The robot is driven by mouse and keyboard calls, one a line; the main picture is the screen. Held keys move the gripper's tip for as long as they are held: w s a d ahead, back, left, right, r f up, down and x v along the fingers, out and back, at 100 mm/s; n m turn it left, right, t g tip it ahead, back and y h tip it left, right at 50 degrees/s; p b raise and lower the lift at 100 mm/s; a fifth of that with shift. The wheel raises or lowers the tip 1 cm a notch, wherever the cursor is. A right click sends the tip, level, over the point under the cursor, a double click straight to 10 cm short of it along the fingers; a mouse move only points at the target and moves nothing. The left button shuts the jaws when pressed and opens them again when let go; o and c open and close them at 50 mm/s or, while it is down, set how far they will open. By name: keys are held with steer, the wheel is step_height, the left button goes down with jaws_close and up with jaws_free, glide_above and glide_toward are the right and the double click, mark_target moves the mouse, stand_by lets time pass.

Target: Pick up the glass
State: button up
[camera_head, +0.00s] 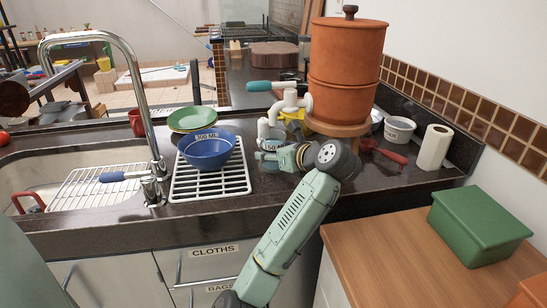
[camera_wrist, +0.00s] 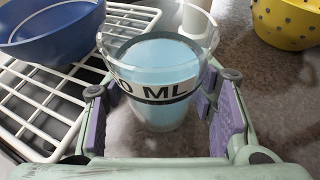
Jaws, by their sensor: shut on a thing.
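The glass (camera_wrist: 150,108) is clear, holds a pale blue content and has a white band with black letters ending in "0 ML". In the wrist view it stands upright between the purple pads of my gripper (camera_wrist: 163,108), which is shut on it. In the head view, the gripper (camera_head: 268,158) is on the dark counter just right of the white rack, with the glass (camera_head: 273,145) partly hidden behind it. I cannot tell whether the glass is touching the counter.
A blue bowl (camera_head: 207,150) sits on the white rack (camera_head: 208,185) just left of the glass. A yellow spotted bowl (camera_wrist: 287,20) and a white cylinder (camera_wrist: 198,22) stand behind it. A large terracotta filter (camera_head: 345,70) stands at the back right. The sink (camera_head: 75,190) is at left.

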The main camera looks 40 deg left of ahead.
steer(key=d, duration=0.2)
steer(key=s+d, duration=0.1)
steer(key=d, duration=0.2)
steer(key=s+d, duration=0.1)
steer(key=d, duration=0.1)
steer(key=shift+d+r, duration=0.25)
step_height(320, 180, up, 14)
steer(key=p, duration=0.4)
steer(key=shift+s+f, duration=0.15)
steer(key=shift+d, duration=0.1)
